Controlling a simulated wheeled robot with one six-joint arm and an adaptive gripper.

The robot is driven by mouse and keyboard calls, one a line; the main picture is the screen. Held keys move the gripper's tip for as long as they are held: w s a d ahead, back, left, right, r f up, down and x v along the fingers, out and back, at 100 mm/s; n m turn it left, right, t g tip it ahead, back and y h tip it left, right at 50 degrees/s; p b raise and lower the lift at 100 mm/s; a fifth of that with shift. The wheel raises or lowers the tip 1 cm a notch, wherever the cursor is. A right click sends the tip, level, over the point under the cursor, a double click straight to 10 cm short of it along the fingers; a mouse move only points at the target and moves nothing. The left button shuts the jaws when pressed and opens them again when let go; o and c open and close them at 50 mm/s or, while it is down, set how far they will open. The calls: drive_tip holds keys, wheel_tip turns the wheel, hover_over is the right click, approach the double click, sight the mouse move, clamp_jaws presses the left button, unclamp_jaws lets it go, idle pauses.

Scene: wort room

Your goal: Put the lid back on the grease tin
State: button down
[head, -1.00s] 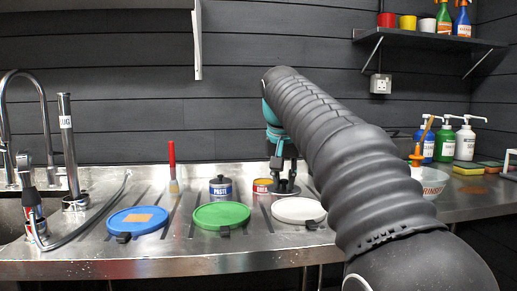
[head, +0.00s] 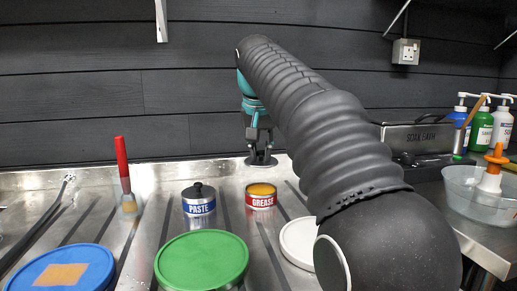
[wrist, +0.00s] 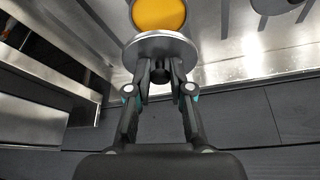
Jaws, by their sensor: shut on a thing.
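The grease tin (head: 261,201), with a red label, stands upright and open on the steel counter, yellow grease showing at its top. My gripper (head: 260,152) is shut on the dark knob of a round metal lid (head: 262,162). In the head view the lid appears just behind the tin, roughly level; its exact height above the counter is hard to tell. In the wrist view my gripper (wrist: 161,72) holds the lid (wrist: 160,46) by its knob, and the lid's rim hides part of the grease tin (wrist: 159,14).
A lidded paste tin (head: 199,204) stands left of the grease tin, with a red-handled brush (head: 123,170) beyond it. Blue (head: 88,268), green (head: 203,262) and white (head: 297,243) round lids lie in front. A clear bowl (head: 470,200) stands right. A wall rises behind.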

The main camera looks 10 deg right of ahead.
sight(260, 163)
drive_tip(key=shift+f+b, duration=2.15)
drive_tip(key=shift+b, duration=0.15)
drive_tip(key=shift+f+b, duration=0.55)
drive_tip(key=shift+f, duration=0.4)
drive_tip(key=shift+s+r, duration=0.1)
drive_tip(key=shift+s, duration=0.1)
drive_tip(key=shift+f+p, duration=0.2)
drive_tip(key=shift+p, duration=0.35)
idle(0.5)
drive_tip(key=c, duration=1)
unclamp_jaws()
drive_tip(key=shift+o, duration=0.5)
drive_tip(key=o, duration=0.4)
